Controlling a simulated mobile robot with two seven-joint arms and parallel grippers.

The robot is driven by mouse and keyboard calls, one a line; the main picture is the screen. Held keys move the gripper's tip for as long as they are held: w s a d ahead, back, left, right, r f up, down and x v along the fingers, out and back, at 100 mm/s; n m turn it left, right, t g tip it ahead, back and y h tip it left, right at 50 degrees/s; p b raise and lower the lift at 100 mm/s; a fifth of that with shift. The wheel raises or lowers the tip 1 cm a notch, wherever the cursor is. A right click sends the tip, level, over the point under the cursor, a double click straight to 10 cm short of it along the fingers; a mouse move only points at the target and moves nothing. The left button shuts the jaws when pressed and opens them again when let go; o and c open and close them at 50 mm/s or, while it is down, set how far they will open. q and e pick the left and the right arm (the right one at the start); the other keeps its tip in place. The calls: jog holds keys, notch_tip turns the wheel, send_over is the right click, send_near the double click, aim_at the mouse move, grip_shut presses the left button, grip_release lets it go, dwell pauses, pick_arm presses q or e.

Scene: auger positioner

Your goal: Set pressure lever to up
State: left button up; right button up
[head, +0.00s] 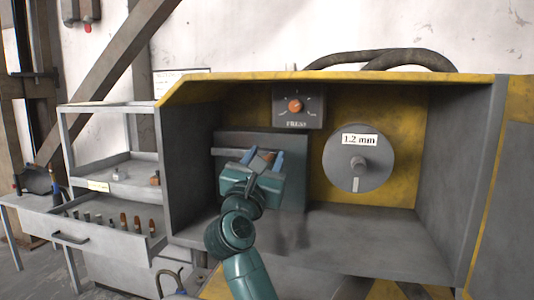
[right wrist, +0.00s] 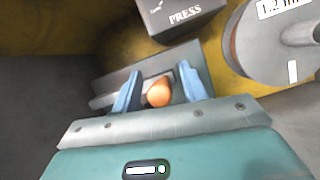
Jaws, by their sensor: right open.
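An orange-brown round knob (right wrist: 159,92), seemingly the pressure lever's end, sits between the two blue fingers of my right gripper (right wrist: 160,84) in the right wrist view. The fingers are open, with a gap on both sides of the knob. In the head view my right gripper (head: 260,158) is in front of the grey plate (head: 293,172) inside the yellow-edged cabinet. Only a bit of the knob (head: 268,155) shows there, and my gripper hides much of the plate. My left gripper is not in view.
Above the plate is a grey PRESS box (head: 312,117) with an orange dial. To the right is a round disc (head: 342,176) labelled 1.2 mm with a protruding hub. Cabinet side walls (head: 188,160) bound the space. A shelf rack (head: 75,165) with small parts stands left.

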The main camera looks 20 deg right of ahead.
jog(key=shift+c, duration=0.2)
grip_shut()
dwell(0.3)
